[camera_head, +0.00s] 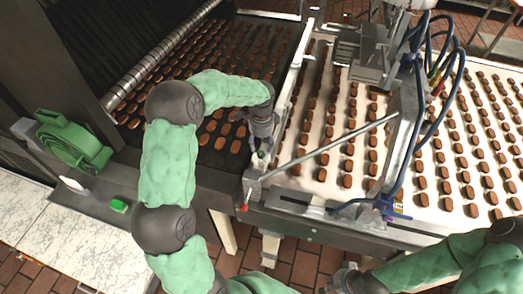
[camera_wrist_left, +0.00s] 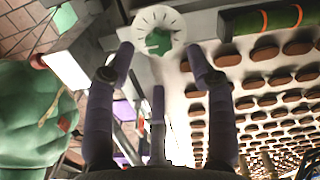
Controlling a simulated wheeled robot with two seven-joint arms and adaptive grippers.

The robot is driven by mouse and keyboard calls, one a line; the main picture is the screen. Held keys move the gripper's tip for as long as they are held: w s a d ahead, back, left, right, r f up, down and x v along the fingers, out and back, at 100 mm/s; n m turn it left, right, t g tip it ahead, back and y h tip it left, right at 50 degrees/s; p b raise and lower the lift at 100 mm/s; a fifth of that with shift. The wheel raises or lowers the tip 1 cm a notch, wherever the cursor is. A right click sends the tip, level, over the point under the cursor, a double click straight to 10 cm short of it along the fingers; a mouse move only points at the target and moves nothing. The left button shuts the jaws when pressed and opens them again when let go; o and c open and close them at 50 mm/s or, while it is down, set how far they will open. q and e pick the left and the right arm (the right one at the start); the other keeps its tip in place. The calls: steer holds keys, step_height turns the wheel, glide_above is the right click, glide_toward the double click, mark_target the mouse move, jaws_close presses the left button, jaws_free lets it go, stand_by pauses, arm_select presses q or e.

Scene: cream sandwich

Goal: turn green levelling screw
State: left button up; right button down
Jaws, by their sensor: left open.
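The green levelling screw (camera_wrist_left: 159,41) shows in the left wrist view as a green knob at the centre of a round white dial (camera_wrist_left: 171,19) with dark marks. In the head view the spot lies under my left gripper (camera_head: 261,150) at the near corner of the conveyor, and the screw is mostly hidden there. My left gripper (camera_wrist_left: 158,62) is open, with its fingertips on either side below the dial and nothing between them. Whether a finger touches the dial is unclear. My right gripper (camera_head: 347,281) is at the bottom edge, partly cut off, away from the screw.
A slanted metal rod (camera_head: 325,148) lies right of the left gripper over the white belt (camera_head: 333,105) with rows of brown biscuits. Blue hoses (camera_head: 447,62) hang at the right. A green coiled object (camera_head: 72,140) and a small green block (camera_head: 119,206) are at the left.

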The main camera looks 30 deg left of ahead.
mark_target(261, 153)
arm_select(q)
steer(key=shift+f, duration=2.3)
jaws_close()
